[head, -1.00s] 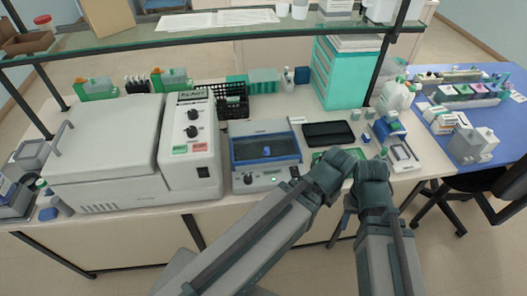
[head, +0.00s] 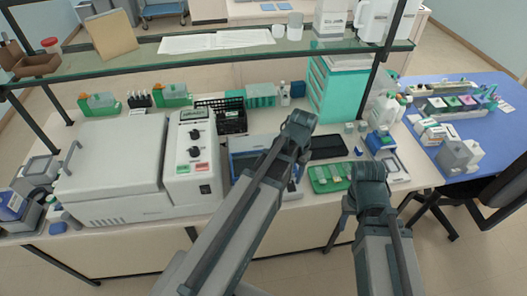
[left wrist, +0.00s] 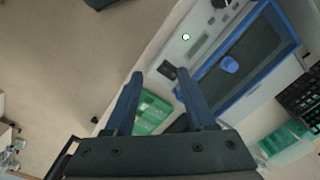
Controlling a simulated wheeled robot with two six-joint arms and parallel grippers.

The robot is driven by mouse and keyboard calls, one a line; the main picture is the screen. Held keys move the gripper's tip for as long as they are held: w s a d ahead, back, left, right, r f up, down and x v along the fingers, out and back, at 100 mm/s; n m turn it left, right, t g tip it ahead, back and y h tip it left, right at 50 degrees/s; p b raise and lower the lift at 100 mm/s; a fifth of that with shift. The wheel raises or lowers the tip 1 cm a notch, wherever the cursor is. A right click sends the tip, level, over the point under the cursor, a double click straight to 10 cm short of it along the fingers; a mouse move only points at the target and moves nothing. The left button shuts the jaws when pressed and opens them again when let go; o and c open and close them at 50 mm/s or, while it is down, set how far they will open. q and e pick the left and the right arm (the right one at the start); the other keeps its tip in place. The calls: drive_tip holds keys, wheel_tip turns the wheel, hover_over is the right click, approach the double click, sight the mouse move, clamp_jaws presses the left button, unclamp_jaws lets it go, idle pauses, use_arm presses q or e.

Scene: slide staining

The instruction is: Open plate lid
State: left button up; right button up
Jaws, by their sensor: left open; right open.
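The plate device is a light grey box with a blue-framed lid (head: 243,158); my left arm covers much of it in the head view. The left wrist view shows the lid (left wrist: 262,50) lying flat and closed, with a blue knob (left wrist: 230,64) at its middle. My left gripper (head: 301,117) reaches over the device in the head view. In the left wrist view its two fingers (left wrist: 150,73) are apart with nothing between them, and the knob lies to their right, apart from them. My right gripper (head: 369,172) is open beside the green tray.
A green tray (head: 328,179) lies right of the device, with a black flat pad (head: 328,147) behind it. A large grey machine (head: 112,165) and its control box (head: 192,165) stand left. A black basket (head: 222,112) stands behind. A glass shelf (head: 200,52) spans above the bench.

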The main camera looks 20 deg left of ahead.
use_arm(q)
drive_tip(key=w+a+r+p, duration=0.2)
drive_tip(key=w+a+r, duration=0.1)
drive_tip(key=a, duration=0.3)
drive_tip(key=w+a+r+p, duration=0.2)
drive_tip(key=a+r, duration=0.1)
drive_tip(key=a, duration=0.3)
drive_tip(key=shift+w+a+r+n+h, duration=0.25)
drive_tip(key=shift+w+a+n+h, duration=0.05)
drive_tip(key=shift+w+n, duration=0.1)
use_arm(e)
wheel_tip(320, 180, up, 6)
drive_tip(key=shift+r, duration=0.25)
use_arm(q)
drive_tip(key=shift+f, duration=0.1)
use_arm(e)
drive_tip(key=shift+f, duration=0.1)
use_arm(q)
wheel_tip(320, 180, down, 14)
drive_tip(key=b, duration=1.3)
drive_tip(key=shift+r, duration=0.2)
use_arm(e)
wheel_tip(320, 180, down, 14)
drive_tip(key=shift+r, duration=0.25)
use_arm(q)
clamp_jaws()
